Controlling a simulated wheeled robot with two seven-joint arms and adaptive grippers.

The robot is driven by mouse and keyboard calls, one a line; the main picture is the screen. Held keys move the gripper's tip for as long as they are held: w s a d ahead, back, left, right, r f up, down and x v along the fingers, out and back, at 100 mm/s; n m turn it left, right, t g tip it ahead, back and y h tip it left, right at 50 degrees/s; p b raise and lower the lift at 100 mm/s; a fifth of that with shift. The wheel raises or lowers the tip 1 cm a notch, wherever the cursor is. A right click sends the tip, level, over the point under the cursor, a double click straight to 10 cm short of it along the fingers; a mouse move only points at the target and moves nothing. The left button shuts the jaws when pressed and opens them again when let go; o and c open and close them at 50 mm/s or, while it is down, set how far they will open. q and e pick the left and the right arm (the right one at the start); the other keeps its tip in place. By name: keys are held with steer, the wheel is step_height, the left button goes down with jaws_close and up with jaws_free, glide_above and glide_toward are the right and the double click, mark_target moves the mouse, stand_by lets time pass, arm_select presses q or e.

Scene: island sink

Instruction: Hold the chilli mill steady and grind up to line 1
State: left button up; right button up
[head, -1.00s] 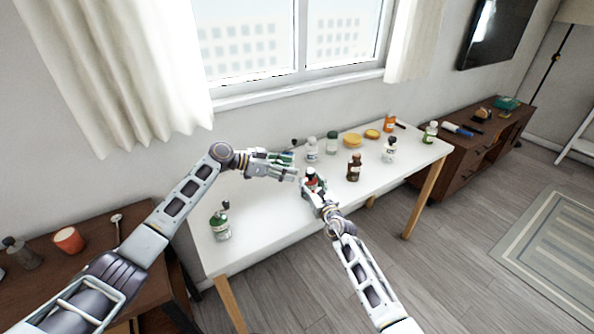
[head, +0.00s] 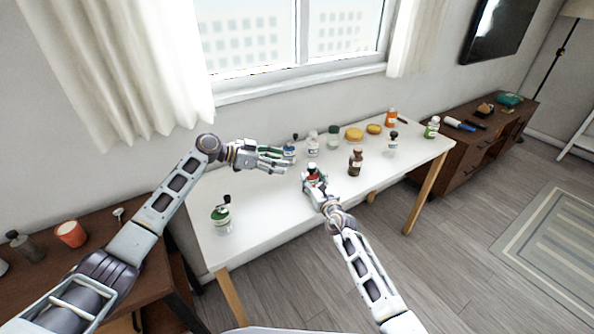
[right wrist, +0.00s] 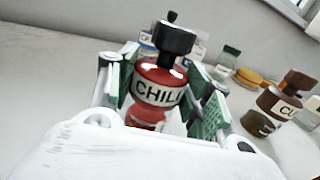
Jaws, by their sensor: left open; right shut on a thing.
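The chilli mill, a red body with a black top and a white "CHILLI" label, stands upright on the white table (head: 262,215). It fills the middle of the right wrist view (right wrist: 158,85) and shows small in the head view (head: 313,173). My right gripper (right wrist: 165,90) is shut around its body, with a green pad on each side. The black crank top is clear above the fingers. My left gripper (head: 290,161) is open and empty, to the left of the mill and apart from it. Line 1 cannot be made out.
A green-labelled mill (head: 221,216) stands at the table's left end. A brown mill (head: 356,162) and a black-topped white mill (head: 391,144) stand to the right. A clear jar (head: 313,143), a green-capped jar (head: 333,138) and yellow lids (head: 354,134) line the back. The front middle is clear.

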steer(key=o, duration=1.1)
steer(key=shift+o, duration=0.2)
steer(key=shift+s, duration=0.15)
steer(key=v, duration=1.1)
steer(key=shift+s, duration=0.35)
steer(key=shift+d, duration=0.15)
